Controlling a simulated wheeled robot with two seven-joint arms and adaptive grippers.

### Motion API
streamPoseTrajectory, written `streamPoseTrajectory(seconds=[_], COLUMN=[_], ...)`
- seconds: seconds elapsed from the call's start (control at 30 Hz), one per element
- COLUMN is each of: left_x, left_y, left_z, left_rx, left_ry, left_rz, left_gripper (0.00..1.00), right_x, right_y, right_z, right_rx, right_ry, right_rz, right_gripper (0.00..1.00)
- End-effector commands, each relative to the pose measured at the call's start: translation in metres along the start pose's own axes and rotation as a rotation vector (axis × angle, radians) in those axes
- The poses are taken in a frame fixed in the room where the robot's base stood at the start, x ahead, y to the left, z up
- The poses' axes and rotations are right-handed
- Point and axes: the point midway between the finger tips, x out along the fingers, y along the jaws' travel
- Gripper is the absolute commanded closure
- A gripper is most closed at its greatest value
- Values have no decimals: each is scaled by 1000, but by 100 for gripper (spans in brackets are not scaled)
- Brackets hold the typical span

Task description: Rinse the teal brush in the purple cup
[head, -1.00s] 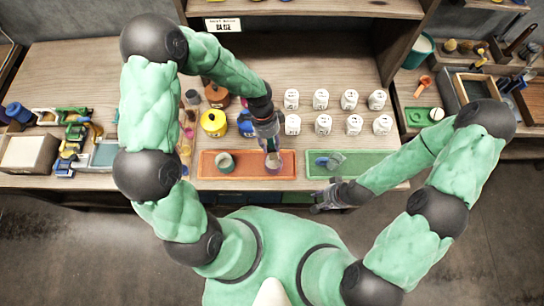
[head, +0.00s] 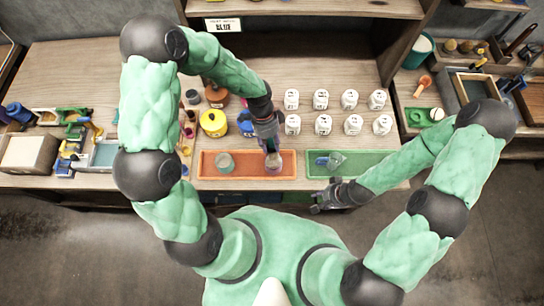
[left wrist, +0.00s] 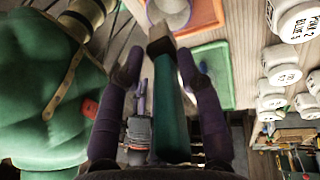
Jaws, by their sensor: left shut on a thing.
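The teal brush (left wrist: 172,115) is held between the fingers of my left gripper (left wrist: 163,80). Its squared brown end points away from the gripper. The purple cup (left wrist: 168,12) stands in the orange tray, just past the brush end in the left wrist view. The brush end overlaps the cup's near edge there; I cannot tell whether it is inside. In the head view my left gripper (head: 270,146) is right at the purple cup (head: 274,166) and partly covers it. My right gripper (head: 319,203) hangs in front of the table edge, and its finger opening is unclear.
The orange tray (head: 246,172) also holds a grey-green cup (head: 224,162). The green tray (head: 370,165) to its right holds a clear vessel and a blue item. White labelled jars (head: 323,124) stand behind. A yellow pot (head: 213,123) is left of my left gripper.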

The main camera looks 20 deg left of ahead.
Motion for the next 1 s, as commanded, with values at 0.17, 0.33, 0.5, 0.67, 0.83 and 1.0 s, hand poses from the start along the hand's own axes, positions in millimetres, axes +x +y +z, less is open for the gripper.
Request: streamPoseTrajectory(seconds=[0.17, 0.33, 0.5, 0.67, 0.83, 1.0], left_x=[0, 0, -5, -19, -33, -40], left_y=[0, 0, 1, 4, 8, 9], left_z=[0, 0, -1, -3, -5, -6], left_rx=[0, 0, 0, 0, 1, 1], left_ry=[0, 0, 0, 0, 0, 0], left_rz=[0, 0, -1, -1, 0, 0], left_gripper=[97, 97, 97, 97, 97, 97], right_x=[0, 0, -4, -14, -25, -30], right_y=[0, 0, -2, -5, -9, -10], right_z=[0, 0, 0, 0, 1, 1], right_rx=[0, 0, 0, 0, 0, 0], right_ry=[0, 0, 0, 0, 0, 0], right_rz=[0, 0, 0, 0, 0, 0], right_gripper=[60, 60, 60, 60, 60, 60])
